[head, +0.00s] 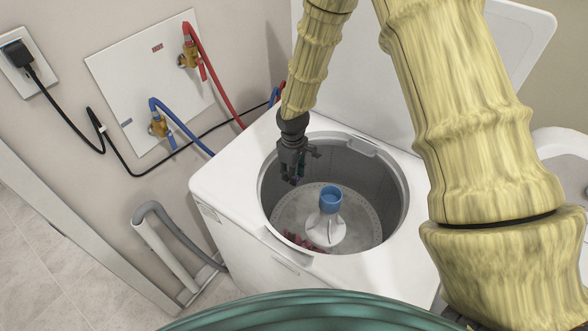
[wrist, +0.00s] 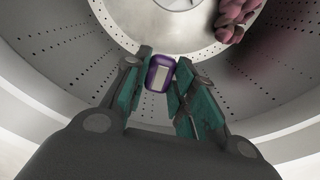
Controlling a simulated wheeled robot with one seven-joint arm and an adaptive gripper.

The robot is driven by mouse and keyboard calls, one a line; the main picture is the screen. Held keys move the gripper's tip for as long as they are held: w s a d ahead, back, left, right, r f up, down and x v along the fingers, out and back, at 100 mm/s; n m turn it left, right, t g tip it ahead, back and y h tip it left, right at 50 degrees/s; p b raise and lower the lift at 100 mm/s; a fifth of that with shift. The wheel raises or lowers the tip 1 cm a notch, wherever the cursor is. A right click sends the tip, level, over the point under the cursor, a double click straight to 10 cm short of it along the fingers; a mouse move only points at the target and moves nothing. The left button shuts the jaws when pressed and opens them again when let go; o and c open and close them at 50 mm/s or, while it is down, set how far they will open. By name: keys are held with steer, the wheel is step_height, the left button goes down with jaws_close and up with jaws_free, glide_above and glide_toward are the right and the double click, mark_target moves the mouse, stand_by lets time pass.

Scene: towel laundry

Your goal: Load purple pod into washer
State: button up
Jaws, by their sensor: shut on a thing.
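The washer (head: 235,187) is a white top-loader with its lid up, its round metal drum open. My gripper (head: 291,180) reaches down into the drum opening on its left side in the head view. In the wrist view my gripper (wrist: 162,82) has its teal fingers shut on the purple pod (wrist: 158,77), which has a pale front face. The pod is held above the drum floor, with perforated metal behind it. In the head view the pod cannot be made out.
A white agitator with a blue cap (head: 330,198) stands in the drum's middle. A crumpled dark pink cloth (head: 298,240) lies at its base, also seen in the wrist view (wrist: 236,17). The raised lid (head: 510,50) stands behind. Hoses and a cable run along the left wall.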

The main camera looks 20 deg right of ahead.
steer(key=f+b, duration=0.4)
steer(key=f, duration=0.4)
steer(key=f+b, duration=0.4)
steer(key=f, duration=0.3)
steer(key=shift+w+f, duration=0.2)
steer(key=shift+f, duration=0.2)
steer(key=o, duration=0.9)
step_height(320, 180, up, 12)
steer(key=p, duration=0.7)
steer(key=shift+p, duration=0.35)
